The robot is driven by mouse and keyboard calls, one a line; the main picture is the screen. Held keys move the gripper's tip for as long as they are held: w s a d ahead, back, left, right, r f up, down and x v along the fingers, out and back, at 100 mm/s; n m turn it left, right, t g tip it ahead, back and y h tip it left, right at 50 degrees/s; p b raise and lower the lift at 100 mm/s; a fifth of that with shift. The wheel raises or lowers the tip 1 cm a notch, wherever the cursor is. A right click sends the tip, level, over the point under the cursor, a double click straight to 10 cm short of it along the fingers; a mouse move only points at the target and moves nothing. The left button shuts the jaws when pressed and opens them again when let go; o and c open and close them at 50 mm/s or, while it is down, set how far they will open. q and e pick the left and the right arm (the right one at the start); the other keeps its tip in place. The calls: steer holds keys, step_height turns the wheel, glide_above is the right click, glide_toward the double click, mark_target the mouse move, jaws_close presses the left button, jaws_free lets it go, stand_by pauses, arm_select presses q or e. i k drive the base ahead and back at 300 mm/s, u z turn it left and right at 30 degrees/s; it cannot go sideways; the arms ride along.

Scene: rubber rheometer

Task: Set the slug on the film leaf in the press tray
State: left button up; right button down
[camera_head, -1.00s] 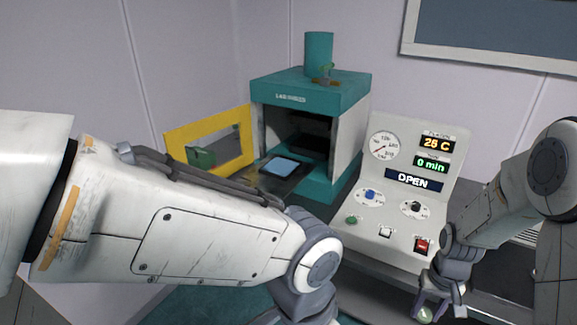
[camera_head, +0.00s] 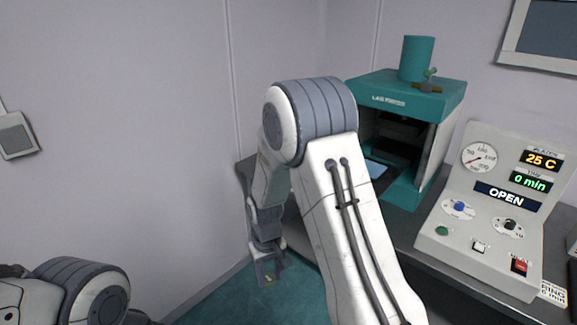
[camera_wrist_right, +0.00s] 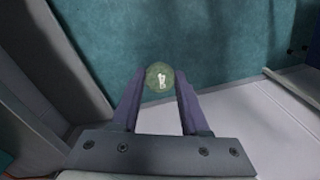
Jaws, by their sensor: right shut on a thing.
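My right gripper (camera_head: 269,275) hangs fingers down in the head view, left of the press (camera_head: 420,96) and above the teal floor. It is shut on the slug, a round, greenish, translucent piece. In the right wrist view the slug (camera_wrist_right: 160,76) sits between the purple fingertips. The film leaf (camera_head: 376,168) shows as a small pale blue patch in the open press, partly hidden behind my right arm. The press tray is mostly hidden by that arm. The gripper is well apart from the leaf. My left arm shows at the lower left, its gripper out of view.
The control panel (camera_head: 491,208) stands right of the press, reading 25 C, 0 min and OPEN. Both stand on a dark bench. Bare wall and floor lie left of the gripper.

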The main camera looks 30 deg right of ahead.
mark_target(369, 167)
steer(key=u, duration=1.4)
steer(key=k, duration=1.5)
steer(key=z, duration=1.4)
steer(key=i, duration=0.35)
